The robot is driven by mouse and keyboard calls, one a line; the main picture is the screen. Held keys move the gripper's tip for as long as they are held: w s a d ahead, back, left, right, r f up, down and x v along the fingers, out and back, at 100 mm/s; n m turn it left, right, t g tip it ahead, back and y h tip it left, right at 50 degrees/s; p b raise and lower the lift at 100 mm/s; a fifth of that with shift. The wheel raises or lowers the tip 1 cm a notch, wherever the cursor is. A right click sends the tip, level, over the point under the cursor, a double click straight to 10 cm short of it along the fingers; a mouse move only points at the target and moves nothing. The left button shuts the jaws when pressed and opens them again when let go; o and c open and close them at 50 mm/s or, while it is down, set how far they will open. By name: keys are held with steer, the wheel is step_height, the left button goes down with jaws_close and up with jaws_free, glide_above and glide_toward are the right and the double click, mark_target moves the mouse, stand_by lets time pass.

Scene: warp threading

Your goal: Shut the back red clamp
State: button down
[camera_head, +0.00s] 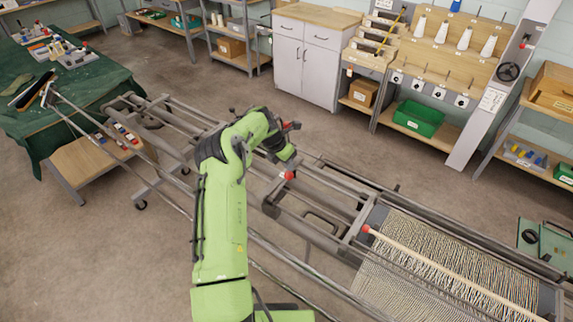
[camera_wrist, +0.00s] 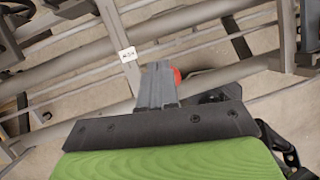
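My gripper shows in the wrist view (camera_wrist: 157,72) as grey fingers that look pressed together, with nothing seen between them. A red clamp part (camera_wrist: 177,76) shows just to the right of and partly behind the fingertips; I cannot tell whether they touch. In the head view one red piece (camera_head: 289,175) sits on the loom frame just below the end of my green arm. Another red piece (camera_head: 291,126) shows beyond the wrist, partly hidden by it. I cannot tell which of them the wrist view shows. The fingers are hidden in the head view.
The loom's long grey rails (camera_head: 330,205) run under and around my arm. Striped warp threads (camera_head: 440,265) lie at the right, crossed by a pale rod with a red end (camera_head: 367,229). A white tag (camera_wrist: 127,54) hangs on a bar. Floor beyond the loom is clear.

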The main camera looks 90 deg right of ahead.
steer(key=shift+a+f, duration=0.2)
steer(key=shift+f, duration=0.3)
steer(key=v, duration=1.6)
steer(key=shift+d+r, duration=0.3)
steer(key=shift+d, duration=0.05)
steer(key=shift+s, duration=0.1)
